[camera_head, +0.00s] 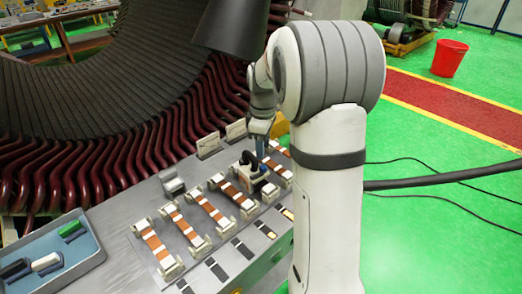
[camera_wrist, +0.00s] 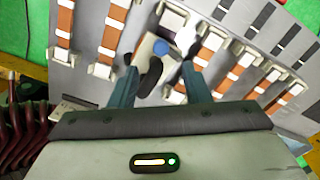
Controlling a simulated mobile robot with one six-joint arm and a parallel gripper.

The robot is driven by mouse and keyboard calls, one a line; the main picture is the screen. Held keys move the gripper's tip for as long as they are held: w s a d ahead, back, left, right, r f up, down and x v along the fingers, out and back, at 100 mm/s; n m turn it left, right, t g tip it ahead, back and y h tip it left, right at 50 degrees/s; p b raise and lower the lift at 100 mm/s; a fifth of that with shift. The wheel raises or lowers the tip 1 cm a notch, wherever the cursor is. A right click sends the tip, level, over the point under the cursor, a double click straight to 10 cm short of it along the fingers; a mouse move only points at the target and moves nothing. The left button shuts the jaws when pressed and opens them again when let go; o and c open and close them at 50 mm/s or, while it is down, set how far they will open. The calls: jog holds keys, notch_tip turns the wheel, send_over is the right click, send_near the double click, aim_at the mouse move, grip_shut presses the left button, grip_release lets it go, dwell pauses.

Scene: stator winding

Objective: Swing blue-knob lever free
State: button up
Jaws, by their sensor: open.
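The blue knob (camera_wrist: 161,47) shows in the wrist view on a small white-and-beige clamp device (camera_wrist: 147,46) with black parts. The device also shows in the head view (camera_head: 249,176), sitting over one of the copper-coloured strips on the grey bench. My gripper (camera_wrist: 160,68) is open, with its two teal fingers apart. In the wrist view the knob lies between and just beyond the fingertips. Nothing is visibly held. In the head view my gripper (camera_head: 261,137) is above and behind the device, partly hidden by my arm. I cannot tell whether a finger touches the lever.
Several copper strips in white holders (camera_head: 207,211) line the bench, close to both sides of the device. A blue tray (camera_head: 62,270) is at the front left. The large stator with red-brown coils (camera_head: 140,150) rises behind. A red bucket (camera_head: 449,58) stands on the green floor.

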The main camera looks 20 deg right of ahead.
aim_at(263, 166)
notch_tip(263, 166, down, 7)
jog(key=shift+s+f+p, duration=0.1)
jog(key=shift+p, duration=0.3)
jog(key=shift+c, duration=0.2)
grip_shut()
